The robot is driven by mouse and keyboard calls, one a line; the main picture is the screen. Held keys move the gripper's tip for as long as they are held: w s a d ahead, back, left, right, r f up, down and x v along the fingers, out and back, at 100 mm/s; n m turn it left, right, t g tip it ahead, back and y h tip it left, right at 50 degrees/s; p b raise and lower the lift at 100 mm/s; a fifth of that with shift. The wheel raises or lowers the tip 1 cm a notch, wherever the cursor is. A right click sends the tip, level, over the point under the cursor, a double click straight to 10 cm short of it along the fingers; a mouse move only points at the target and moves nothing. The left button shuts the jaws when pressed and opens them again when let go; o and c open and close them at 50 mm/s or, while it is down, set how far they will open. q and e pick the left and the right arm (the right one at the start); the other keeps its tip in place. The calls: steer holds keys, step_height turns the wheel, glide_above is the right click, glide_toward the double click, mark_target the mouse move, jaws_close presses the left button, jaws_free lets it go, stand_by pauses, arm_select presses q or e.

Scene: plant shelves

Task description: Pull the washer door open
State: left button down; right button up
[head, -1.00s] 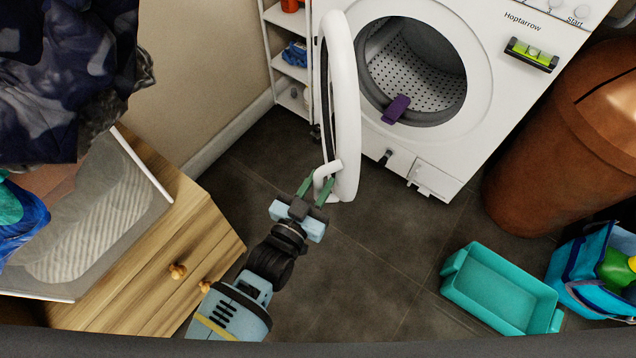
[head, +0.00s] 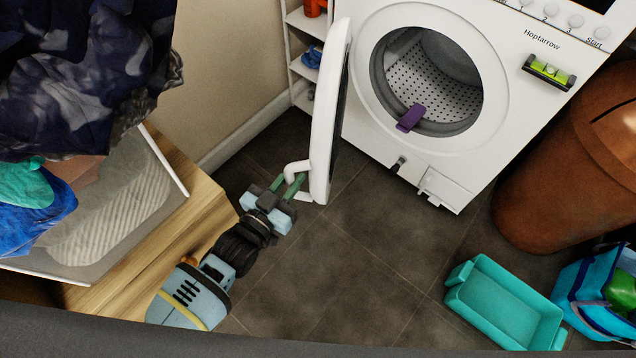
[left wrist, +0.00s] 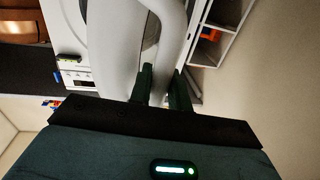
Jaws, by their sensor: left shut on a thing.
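The white washer (head: 448,165) stands at the back with its round drum opening (head: 432,85) exposed. Its round white door (head: 326,110) is swung wide open to the left, seen nearly edge-on. My left gripper (head: 288,184) is shut on the white door handle (head: 296,168) at the door's lower edge. In the left wrist view the green fingers (left wrist: 162,88) sit on both sides of the handle (left wrist: 162,60). My right gripper is in neither view.
A purple item (head: 410,118) lies on the drum's lower rim. A wooden cabinet (head: 190,215) and a hanging dark cloth (head: 80,70) are at left. A white shelf (head: 303,70) stands behind the door. A teal tub (head: 505,305) and brown bin (head: 570,160) are at right. The middle floor is clear.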

arm_select(q)
steer(key=a, duration=0.1)
steer(key=w+a, duration=0.1)
steer(key=a, duration=0.1)
steer(key=shift+a, duration=0.2)
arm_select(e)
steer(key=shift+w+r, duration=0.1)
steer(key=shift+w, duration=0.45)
arm_select(q)
steer(key=shift+s, duration=0.1)
steer(key=c, duration=1.6)
jaws_free()
steer(key=shift+c, duration=0.2)
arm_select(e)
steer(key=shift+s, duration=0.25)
